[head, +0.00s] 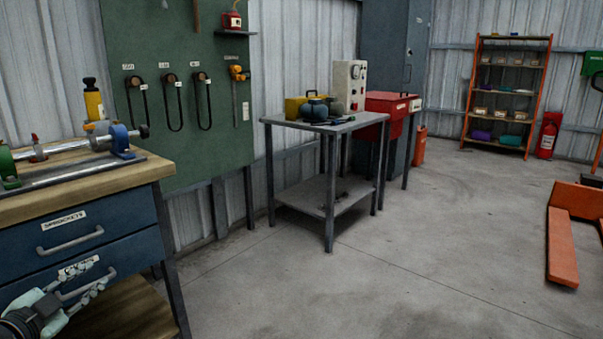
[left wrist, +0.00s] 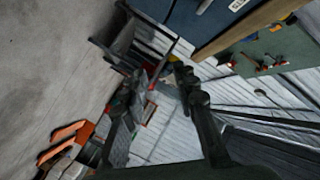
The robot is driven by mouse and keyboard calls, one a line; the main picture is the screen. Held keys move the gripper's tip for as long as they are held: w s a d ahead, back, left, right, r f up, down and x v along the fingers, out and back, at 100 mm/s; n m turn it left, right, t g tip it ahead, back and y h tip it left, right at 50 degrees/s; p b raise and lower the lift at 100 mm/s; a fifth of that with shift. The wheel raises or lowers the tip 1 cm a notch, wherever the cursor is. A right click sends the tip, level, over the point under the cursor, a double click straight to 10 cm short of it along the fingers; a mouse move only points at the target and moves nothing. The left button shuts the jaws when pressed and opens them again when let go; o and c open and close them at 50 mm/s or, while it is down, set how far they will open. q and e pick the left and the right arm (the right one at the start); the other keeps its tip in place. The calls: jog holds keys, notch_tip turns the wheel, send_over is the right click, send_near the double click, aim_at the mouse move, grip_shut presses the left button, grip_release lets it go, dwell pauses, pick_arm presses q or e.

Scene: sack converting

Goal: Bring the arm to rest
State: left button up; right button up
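My left gripper (head: 102,270) is at the lower left of the head view, in front of the lower drawer of the blue workbench. Its two fingers point up and to the right, with a gap between them. In the left wrist view the same gripper (left wrist: 170,74) shows its fingers apart, and nothing is seen held between them. My right arm and gripper are not in view.
The blue drawer bench (head: 82,238) stands close behind the left gripper. A grey metal table (head: 328,188) and a red cabinet (head: 393,104) stand further back. An orange pallet jack (head: 562,246) is at the right. The middle floor is clear.

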pick_arm(q)
jog(key=s+d+f+n+g+y, duration=0.2)
jog(key=s+d+f+n+g, duration=0.15)
jog(key=s+f, duration=0.55)
jog(key=s+d+f+n+g+y, duration=0.2)
jog(key=s+f+n+g, duration=0.25)
jog(key=f, duration=0.85)
pick_arm(e)
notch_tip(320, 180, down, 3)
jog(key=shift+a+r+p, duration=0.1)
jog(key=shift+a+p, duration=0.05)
jog(key=shift+p, duration=0.3)
pick_arm(q)
jog(key=s+d+f+g+h, duration=0.1)
jog(key=s+d+f+g, duration=0.4)
jog(key=s+d+f, duration=0.3)
jog(key=s+d, duration=0.4)
jog(key=s, duration=0.2)
jog(key=shift+s+h, duration=0.2)
jog(key=shift+h, duration=0.2)
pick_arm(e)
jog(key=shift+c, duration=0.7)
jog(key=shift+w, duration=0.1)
